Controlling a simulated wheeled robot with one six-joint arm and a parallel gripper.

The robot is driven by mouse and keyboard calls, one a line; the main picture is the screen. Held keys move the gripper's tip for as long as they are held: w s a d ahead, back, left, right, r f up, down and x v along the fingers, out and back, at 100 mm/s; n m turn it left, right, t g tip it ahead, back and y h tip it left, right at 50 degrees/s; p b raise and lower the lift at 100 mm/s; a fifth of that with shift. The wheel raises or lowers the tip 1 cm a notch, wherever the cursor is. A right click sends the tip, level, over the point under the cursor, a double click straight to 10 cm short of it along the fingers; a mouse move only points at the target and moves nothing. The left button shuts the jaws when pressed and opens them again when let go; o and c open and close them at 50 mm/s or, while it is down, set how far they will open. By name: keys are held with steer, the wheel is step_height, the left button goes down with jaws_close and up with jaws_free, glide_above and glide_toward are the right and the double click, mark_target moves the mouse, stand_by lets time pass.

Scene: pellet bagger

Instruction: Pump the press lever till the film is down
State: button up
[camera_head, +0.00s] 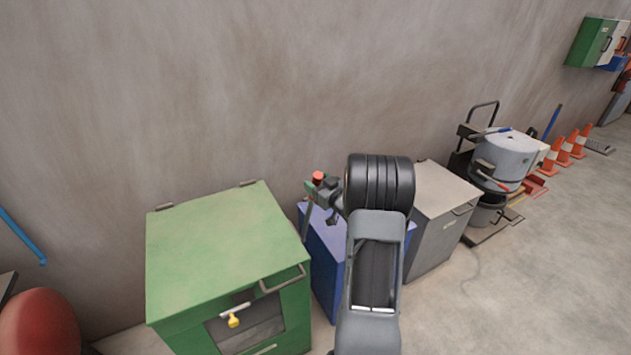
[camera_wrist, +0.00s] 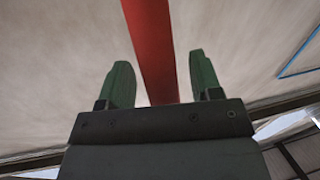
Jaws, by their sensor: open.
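A red bar (camera_wrist: 152,45), which looks like the press lever, runs down between my gripper's fingers in the wrist view. My gripper (camera_wrist: 159,78) is open, with one green finger on each side of the bar and a gap showing on both sides. The bar's lower end is hidden behind the gripper body. In the head view my gripper (camera_head: 313,186) is above the blue cabinet (camera_head: 323,262), beside a small red end (camera_head: 318,177) that may be the same bar. My arm hides much of the press area. I cannot make out the film.
A green cabinet (camera_head: 215,245) with a front handle stands close on the left. A grey cabinet (camera_head: 437,235) stands right of the blue one. A wall (camera_head: 250,90) is behind. Farther right are a grey drum (camera_head: 508,155) and orange cones (camera_head: 565,152). The floor at right front is clear.

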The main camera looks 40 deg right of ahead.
steer(key=shift+w, duration=0.35)
jaws_close()
stand_by(0.4)
